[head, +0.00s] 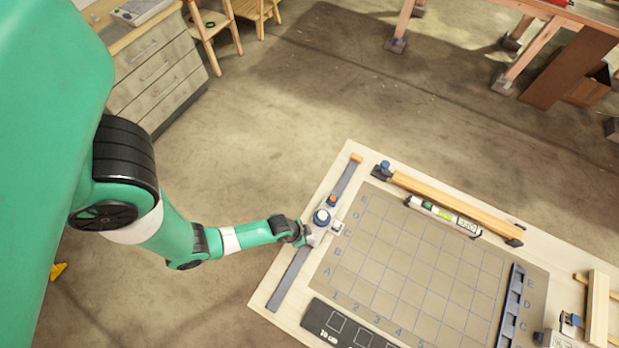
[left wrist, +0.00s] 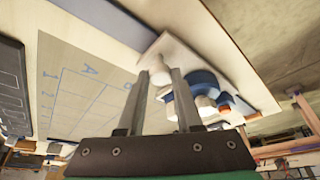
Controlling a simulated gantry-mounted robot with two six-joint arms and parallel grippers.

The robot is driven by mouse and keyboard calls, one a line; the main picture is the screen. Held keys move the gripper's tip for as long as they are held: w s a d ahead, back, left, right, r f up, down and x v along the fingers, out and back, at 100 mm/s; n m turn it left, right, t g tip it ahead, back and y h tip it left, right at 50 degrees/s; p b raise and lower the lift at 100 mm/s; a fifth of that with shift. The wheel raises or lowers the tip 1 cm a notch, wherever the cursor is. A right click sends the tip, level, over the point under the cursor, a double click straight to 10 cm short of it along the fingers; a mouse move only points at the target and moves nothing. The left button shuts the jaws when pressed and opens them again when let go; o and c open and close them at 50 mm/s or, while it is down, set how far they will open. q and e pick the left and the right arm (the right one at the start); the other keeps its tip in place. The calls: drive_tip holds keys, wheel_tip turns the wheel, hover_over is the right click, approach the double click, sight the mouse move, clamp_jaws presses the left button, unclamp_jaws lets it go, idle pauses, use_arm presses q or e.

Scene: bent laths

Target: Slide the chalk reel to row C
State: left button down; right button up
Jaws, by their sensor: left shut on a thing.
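The chalk reel (head: 321,217), a blue round drum with a white top on a pale carriage, sits on the dark rail (head: 290,280) along the board's left side. In the left wrist view the reel (left wrist: 205,85) is just right of the fingers. My left gripper (head: 312,238) is shut on a pale knob of the reel's carriage; its fingers also show in the left wrist view (left wrist: 160,85). A white block (head: 337,228) beside the reel lies between the letters B and D, about level with row C. The C label is hard to make out. My right gripper is out of view.
The gridded mat (head: 410,265) has letters up its left side and numbers along the front.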

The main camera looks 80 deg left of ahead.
use_arm(q)
drive_tip(key=shift+w+a, duration=0.15)
drive_tip(key=shift+a, duration=0.1)
drive_tip(key=c, duration=0.6)
unclamp_jaws()
drive_tip(key=p+v, duration=0.3)
drive_tip(key=v, duration=0.8)
drive_tip(key=shift+d+r, duration=0.1)
drive_tip(key=shift+r, duration=0.15)
